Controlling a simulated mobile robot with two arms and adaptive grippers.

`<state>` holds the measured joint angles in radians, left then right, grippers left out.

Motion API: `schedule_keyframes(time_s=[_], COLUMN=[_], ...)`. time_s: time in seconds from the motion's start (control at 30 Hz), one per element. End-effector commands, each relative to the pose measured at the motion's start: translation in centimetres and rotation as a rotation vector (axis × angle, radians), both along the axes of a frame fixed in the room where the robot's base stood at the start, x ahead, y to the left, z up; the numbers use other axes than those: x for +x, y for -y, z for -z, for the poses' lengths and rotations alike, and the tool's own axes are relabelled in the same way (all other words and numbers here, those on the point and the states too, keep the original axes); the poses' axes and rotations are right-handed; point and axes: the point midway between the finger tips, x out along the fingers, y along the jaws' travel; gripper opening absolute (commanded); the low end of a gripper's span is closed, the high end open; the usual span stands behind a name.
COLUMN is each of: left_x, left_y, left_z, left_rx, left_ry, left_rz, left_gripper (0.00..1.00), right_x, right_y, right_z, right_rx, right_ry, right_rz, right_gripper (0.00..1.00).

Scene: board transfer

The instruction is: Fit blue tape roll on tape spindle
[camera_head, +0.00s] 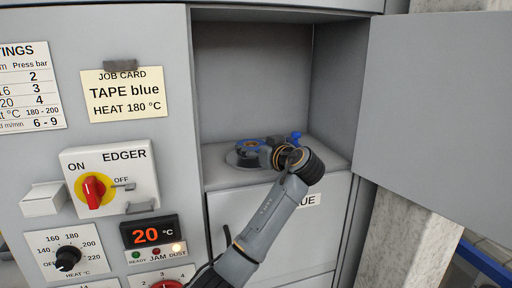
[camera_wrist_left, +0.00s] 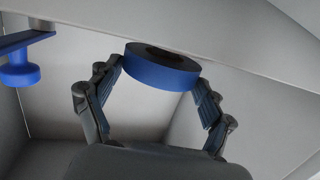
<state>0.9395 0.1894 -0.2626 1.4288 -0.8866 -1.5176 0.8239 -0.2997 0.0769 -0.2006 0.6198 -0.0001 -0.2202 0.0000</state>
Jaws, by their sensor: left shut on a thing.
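In the left wrist view the roll (camera_wrist_left: 160,72) is a flat blue ring with a dark centre, between the two fingertips. My left gripper (camera_head: 264,153) reaches into the bay from the front and is shut on the roll. The spindle itself does not show clearly; the roll and gripper cover that spot. I cannot tell whether the roll is around it or above it. My right gripper is not in view.
A blue knob (camera_head: 296,136) stands right of the roll; the left wrist view shows it on a blue bar (camera_wrist_left: 22,76). The bay has walls close on both sides. Its door (camera_head: 435,105) hangs open at right. The job card (camera_head: 123,94) reads TAPE blue.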

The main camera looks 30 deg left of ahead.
Motion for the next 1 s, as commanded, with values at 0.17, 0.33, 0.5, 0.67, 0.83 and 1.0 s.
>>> schedule_keyframes(time_s=[0.17,0.33,0.5,0.67,0.83,1.0], left_x=[0.0,0.0,0.0,0.0,0.0,0.0], left_y=[0.0,0.0,0.0,0.0,0.0,0.0], left_z=[0.7,1.2,1.3,1.3,1.3,1.3], left_rx=[0.000,0.000,0.000,0.000,0.000,0.001], left_ry=[0.000,0.001,0.001,0.001,0.001,0.000], left_rz=[0.000,0.000,0.000,0.000,0.000,0.000], left_gripper=[0.47,0.47,0.47,0.47,1.00,1.00], right_x=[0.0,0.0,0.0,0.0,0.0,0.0], right_y=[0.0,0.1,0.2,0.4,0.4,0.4], right_z=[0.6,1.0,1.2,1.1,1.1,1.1], right_rx=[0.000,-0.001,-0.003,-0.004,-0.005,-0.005], right_ry=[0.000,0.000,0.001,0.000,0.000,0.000], right_rz=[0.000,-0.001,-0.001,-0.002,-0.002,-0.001], right_gripper=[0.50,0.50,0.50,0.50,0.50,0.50])
